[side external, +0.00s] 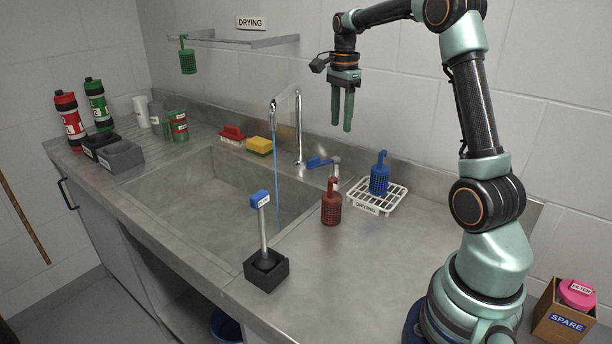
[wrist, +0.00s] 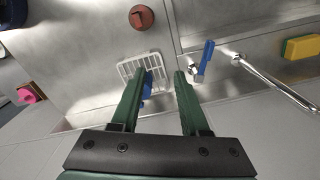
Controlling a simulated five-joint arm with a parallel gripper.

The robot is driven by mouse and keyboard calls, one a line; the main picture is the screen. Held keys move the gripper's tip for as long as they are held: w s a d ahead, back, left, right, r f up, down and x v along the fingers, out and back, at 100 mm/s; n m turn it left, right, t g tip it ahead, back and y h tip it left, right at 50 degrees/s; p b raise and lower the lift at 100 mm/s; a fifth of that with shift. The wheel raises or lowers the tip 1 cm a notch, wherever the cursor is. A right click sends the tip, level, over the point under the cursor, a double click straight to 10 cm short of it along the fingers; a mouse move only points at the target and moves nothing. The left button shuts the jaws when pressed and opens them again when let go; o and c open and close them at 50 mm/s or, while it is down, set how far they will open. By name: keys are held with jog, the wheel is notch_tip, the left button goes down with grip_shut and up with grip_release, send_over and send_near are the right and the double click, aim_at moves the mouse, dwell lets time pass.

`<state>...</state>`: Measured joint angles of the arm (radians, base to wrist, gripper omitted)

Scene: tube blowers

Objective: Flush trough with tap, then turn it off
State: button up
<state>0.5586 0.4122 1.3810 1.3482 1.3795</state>
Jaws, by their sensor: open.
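The chrome tap (side external: 298,130) stands at the back edge of the steel trough (side external: 185,185). A thin blue stream of water (side external: 276,180) falls from its spout into the trough. The tap's blue lever (side external: 319,162) sits just right of the spout's base; it also shows in the wrist view (wrist: 206,58). My gripper (side external: 341,129) is open and empty, pointing down, above and to the right of the lever and apart from it. In the wrist view its fingers (wrist: 158,78) are spread, with the lever just right of the right finger.
A white drying rack (side external: 388,202) with a blue basket (side external: 379,174) stands right of the lever. A red-brown basket (side external: 331,204) stands in front of it. A yellow sponge (side external: 260,145) lies behind the trough.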

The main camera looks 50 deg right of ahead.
jog(key=shift+r, duration=1.9)
jog(key=c, duration=0.6)
jog(key=w+f+n, duration=0.1)
jog(key=w+n, duration=0.1)
jog(key=n, duration=0.1)
jog(key=w+d+f+n+t, duration=0.1)
jog(key=w+f+n, duration=0.1)
jog(key=n, duration=0.1)
jog(key=w+d+f+n+h, duration=0.1)
jog(key=w+f+n, duration=0.1)
jog(key=w+n, duration=0.1)
jog(key=shift+d+t, duration=0.25)
jog(key=shift+t, duration=0.15)
grip_shut()
jog(key=w+f+n, duration=0.2)
jog(key=f+n, duration=0.2)
jog(key=f, duration=0.2)
jog(key=w+d+f+n+t, duration=0.1)
jog(key=w+f+n, duration=0.2)
jog(key=f+n, duration=0.2)
jog(key=shift+w+d+f+t+h, duration=0.15)
jog(key=shift+d+f+t+h, duration=0.2)
jog(key=shift+f, duration=0.95)
